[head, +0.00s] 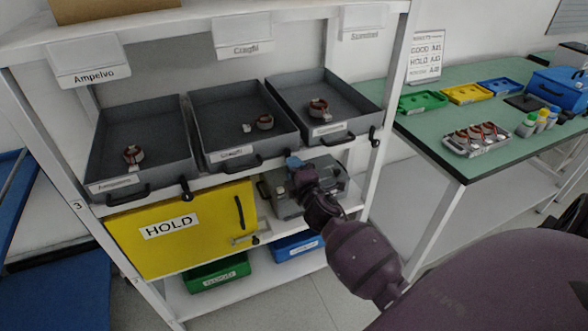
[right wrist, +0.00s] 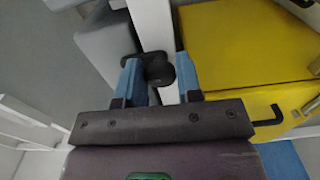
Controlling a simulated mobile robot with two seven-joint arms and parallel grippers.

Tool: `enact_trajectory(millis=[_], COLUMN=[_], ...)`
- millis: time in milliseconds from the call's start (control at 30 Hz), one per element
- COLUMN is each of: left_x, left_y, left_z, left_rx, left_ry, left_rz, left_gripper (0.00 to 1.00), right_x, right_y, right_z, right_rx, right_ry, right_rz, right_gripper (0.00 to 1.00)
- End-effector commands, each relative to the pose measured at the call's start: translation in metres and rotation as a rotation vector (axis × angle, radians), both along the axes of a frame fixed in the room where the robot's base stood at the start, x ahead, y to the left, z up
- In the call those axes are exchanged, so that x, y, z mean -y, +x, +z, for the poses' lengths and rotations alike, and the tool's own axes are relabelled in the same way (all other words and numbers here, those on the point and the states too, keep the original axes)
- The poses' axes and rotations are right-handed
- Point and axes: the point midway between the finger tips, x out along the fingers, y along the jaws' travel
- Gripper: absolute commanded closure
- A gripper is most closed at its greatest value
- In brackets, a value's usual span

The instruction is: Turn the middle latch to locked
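The middle latch is a black knob with a short lever (right wrist: 160,70) on the white shelf edge, seen in the right wrist view. Its lever points left, passing behind the left finger. My right gripper (right wrist: 160,85) is open, with its two blue fingers on either side of the knob; I cannot tell whether they touch it. In the head view my right gripper (head: 293,163) is at the shelf edge below the middle tray and hides this latch. Two similar black latches show: a left one (head: 187,190) and a right one (head: 373,136). My left gripper is not in view.
Above the edge sit a left grey tray (head: 100,150), a middle tray (head: 205,115) and a right tray (head: 345,90), each holding a copper stator part. Below are a yellow HOLD door (head: 190,255) and a grey box (head: 275,200). A green-topped table (head: 430,135) stands right.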

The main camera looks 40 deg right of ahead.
Motion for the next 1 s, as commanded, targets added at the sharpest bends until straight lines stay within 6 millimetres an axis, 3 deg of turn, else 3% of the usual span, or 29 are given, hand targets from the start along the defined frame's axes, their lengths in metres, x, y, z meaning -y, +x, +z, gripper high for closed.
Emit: enact_trajectory(millis=[33,133,533,1000], left_x=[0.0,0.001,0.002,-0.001], left_y=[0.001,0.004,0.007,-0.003], left_z=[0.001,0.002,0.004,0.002], left_rx=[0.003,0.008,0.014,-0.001], left_ry=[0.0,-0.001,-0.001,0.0], left_rz=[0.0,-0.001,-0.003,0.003], left_gripper=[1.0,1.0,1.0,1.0], right_x=[0.0,0.0,-0.002,-0.019], right_y=[0.0,0.0,-0.006,-0.079], right_z=[0.0,0.0,0.0,0.0], right_rx=[-0.001,-0.001,0.0,-0.001], right_ry=[0.0,0.0,-0.001,0.001], right_rz=[0.0,0.0,0.0,-0.001], right_gripper=[0.59,0.44,0.44,0.44])
